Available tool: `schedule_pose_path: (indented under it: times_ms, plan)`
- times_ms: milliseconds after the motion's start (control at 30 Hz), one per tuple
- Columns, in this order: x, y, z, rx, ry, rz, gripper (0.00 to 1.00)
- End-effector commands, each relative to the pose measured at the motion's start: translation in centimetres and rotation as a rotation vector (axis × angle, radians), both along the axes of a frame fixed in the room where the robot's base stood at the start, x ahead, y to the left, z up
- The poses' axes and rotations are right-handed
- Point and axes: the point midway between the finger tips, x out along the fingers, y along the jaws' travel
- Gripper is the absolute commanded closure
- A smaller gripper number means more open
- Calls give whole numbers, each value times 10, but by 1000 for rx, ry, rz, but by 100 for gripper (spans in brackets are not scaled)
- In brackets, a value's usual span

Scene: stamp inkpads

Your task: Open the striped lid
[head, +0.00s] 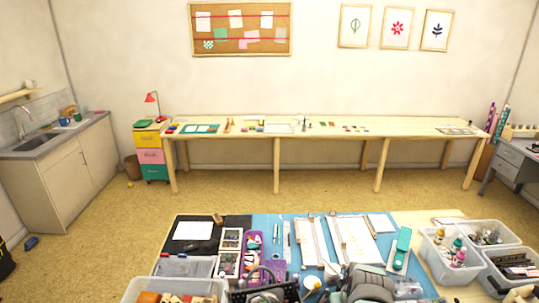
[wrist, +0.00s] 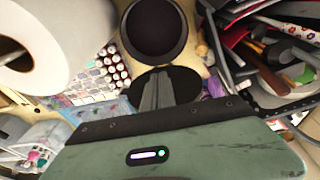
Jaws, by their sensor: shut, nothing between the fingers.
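I cannot make out a striped lid in either view. In the wrist view my gripper (wrist: 157,76) points away from the camera, its fingers together and empty. A dark round thing with a grey rim (wrist: 153,28) lies just beyond the fingertips; I cannot tell whether they touch it. In the head view my grey-green gripper body (head: 370,282) is at the bottom edge, over the near part of the worktable, and its fingers are hidden there.
A white roll (wrist: 45,45) stands close on the left in the wrist view. A dark basket of tools (wrist: 270,60) is on the right. Small bottles (wrist: 112,68) stand in rows beside the roll. In the head view, clear bins (head: 470,245) crowd the table's right side.

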Motion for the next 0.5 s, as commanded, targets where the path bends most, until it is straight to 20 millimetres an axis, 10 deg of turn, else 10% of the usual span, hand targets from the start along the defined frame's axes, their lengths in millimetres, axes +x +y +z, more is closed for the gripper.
schedule_pose_path:
  times_ms: [500]
  plan:
    - [-9, 0, 20, -1, -1, 0, 100]
